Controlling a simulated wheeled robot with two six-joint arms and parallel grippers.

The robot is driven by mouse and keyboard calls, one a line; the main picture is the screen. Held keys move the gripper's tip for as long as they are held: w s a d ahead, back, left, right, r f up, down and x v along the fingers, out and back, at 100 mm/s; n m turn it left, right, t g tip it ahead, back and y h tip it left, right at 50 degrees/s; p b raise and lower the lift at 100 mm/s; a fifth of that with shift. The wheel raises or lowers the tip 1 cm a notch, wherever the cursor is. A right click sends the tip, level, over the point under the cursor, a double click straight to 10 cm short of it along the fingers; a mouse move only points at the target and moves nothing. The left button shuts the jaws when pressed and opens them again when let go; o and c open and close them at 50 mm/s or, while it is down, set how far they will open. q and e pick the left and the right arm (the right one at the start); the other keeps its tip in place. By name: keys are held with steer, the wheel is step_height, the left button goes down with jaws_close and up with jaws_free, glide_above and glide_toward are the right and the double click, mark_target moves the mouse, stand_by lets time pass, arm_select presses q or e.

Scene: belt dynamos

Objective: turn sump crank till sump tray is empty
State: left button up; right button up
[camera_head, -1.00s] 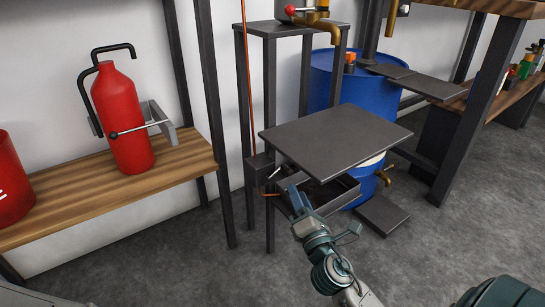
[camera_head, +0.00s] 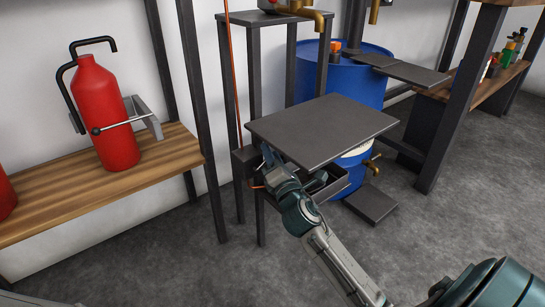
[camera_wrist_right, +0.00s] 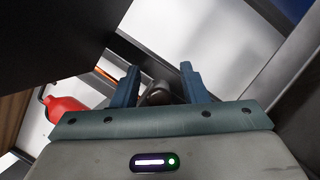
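The sump tray (camera_head: 338,186) is a dark, shallow open box under a flat dark plate (camera_head: 322,128) on the metal stand. My right arm and the plate hide much of its inside, so I cannot tell what it holds. My right gripper (camera_head: 268,158) is at the stand's left side, just under the plate edge, beside a small dark box (camera_head: 244,160). In the right wrist view its two fingers (camera_wrist_right: 158,86) are apart, with a dark rounded piece (camera_wrist_right: 157,95) between or just beyond them. This may be the sump crank; contact is unclear. My left gripper is out of view.
A red can (camera_head: 108,115) stands on a wooden bench (camera_head: 100,200) at left. A blue barrel (camera_head: 350,78) stands behind the plate, with a brass tap (camera_head: 373,164) lower down. Stand legs and the plate crowd the gripper. Floor in front is open.

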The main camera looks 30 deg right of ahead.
jaws_close()
